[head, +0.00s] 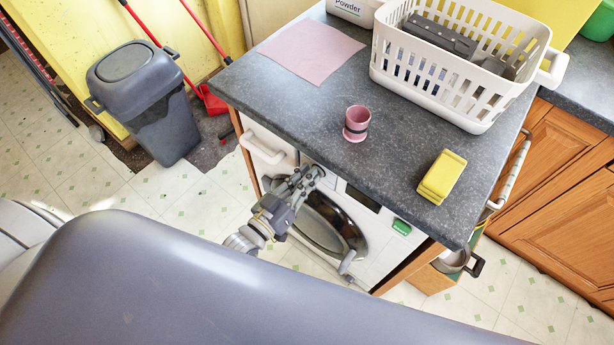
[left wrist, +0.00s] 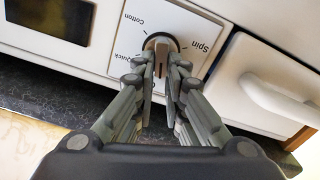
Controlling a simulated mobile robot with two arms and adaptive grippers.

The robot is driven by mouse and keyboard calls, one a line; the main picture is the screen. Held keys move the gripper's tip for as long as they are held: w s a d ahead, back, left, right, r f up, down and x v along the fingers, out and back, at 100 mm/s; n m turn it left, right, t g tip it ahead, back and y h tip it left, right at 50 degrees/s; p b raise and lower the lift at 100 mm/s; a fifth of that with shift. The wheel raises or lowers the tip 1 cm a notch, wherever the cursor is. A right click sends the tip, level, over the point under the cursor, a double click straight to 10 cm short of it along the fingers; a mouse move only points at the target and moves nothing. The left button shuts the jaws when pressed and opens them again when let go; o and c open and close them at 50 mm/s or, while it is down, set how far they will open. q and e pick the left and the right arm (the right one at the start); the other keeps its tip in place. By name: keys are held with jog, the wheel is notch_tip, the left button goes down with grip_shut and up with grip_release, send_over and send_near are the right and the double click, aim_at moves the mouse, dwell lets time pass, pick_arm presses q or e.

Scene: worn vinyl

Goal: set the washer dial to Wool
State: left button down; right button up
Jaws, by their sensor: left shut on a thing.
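The washer (head: 377,243) stands under the grey worktop, with its round door (head: 322,225) below the panel. My left gripper (head: 310,173) reaches its front panel and covers most of the dial there. In the left wrist view the dial (left wrist: 160,42) has a dark ring and a tan grip bar, and my left gripper (left wrist: 161,66) is shut on that bar. The printed words Cotton, Quick and Spin show around the dial. The fingers hide other labels, and Wool is not readable. I cannot tell which label the dial points to. My right gripper is not in view.
The drawer handle (left wrist: 280,100) juts out close beside the dial. On the worktop (head: 300,110) are a pink cup (head: 356,124), a yellow sponge (head: 442,176), a pink cloth (head: 312,48) and a white basket (head: 428,92). A grey bin (head: 145,100) stands on the floor at left.

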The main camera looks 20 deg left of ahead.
pick_arm(q)
jog(key=shift+w+a+f+n+b, duration=0.1)
jog(key=shift+a+f+n+b, duration=0.1)
jog(key=shift+n, duration=1.2)
jog(key=shift+w+a+f+n+b, duration=0.1)
jog(key=shift+a+n+b, duration=0.05)
jog(key=shift+n, duration=1.25)
jog(key=shift+a+f+n+b, duration=0.1)
jog(key=shift+a+n+b, duration=0.1)
jog(key=shift+n, duration=1.2)
jog(key=c, duration=1.6)
grip_release()
jog(key=shift+c, duration=0.2)
jog(key=v, duration=1.2)
